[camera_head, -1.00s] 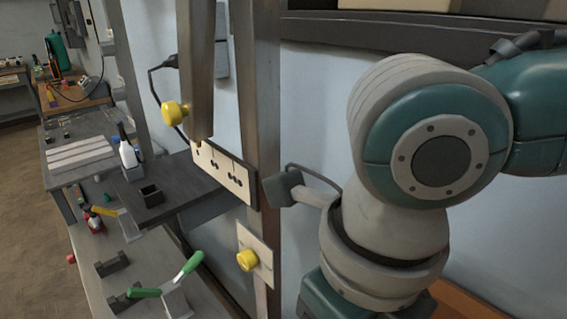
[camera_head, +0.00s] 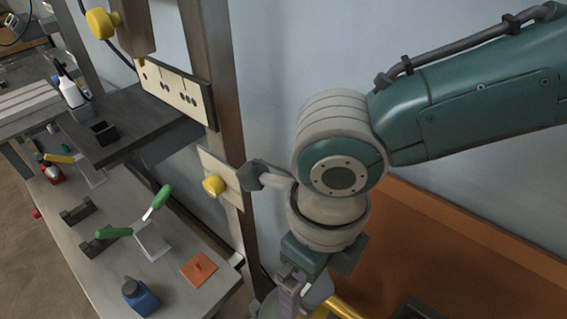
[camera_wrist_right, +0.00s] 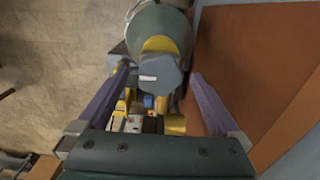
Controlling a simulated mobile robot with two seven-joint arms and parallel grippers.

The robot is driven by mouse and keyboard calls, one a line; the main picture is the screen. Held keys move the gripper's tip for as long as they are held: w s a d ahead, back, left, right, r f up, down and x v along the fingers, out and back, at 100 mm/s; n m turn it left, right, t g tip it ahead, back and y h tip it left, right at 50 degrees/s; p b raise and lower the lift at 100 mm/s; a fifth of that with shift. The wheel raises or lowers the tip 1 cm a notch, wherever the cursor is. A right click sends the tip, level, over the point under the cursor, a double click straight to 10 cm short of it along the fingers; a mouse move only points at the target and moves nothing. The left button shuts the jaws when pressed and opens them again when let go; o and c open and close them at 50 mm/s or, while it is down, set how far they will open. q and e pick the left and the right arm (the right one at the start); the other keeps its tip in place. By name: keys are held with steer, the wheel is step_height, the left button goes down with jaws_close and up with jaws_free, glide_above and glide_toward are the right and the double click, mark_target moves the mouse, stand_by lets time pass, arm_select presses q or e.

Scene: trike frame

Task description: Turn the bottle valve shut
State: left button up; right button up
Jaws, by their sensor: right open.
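My right gripper (camera_head: 303,294) points down at the bottom edge of the head view, partly cut off. In the right wrist view, my right gripper (camera_wrist_right: 160,73) is open, with its two purple-grey fingers wide apart. A grey rounded body with a yellow band, which looks like the bottle (camera_wrist_right: 160,22), lies beyond the fingertips. A dark grey block with a white label sits in front of it, between the fingers in the picture. I cannot tell which part is the valve, and no contact shows. My left gripper is not in view.
A metal post (camera_head: 213,70) with a yellow knob (camera_head: 213,186) rises beside my right arm. An orange-brown panel (camera_head: 440,250) lies at the right.

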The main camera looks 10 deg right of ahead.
steer(key=shift+c, duration=0.4)
steer(key=c, duration=1.3)
steer(key=shift+o, duration=0.2)
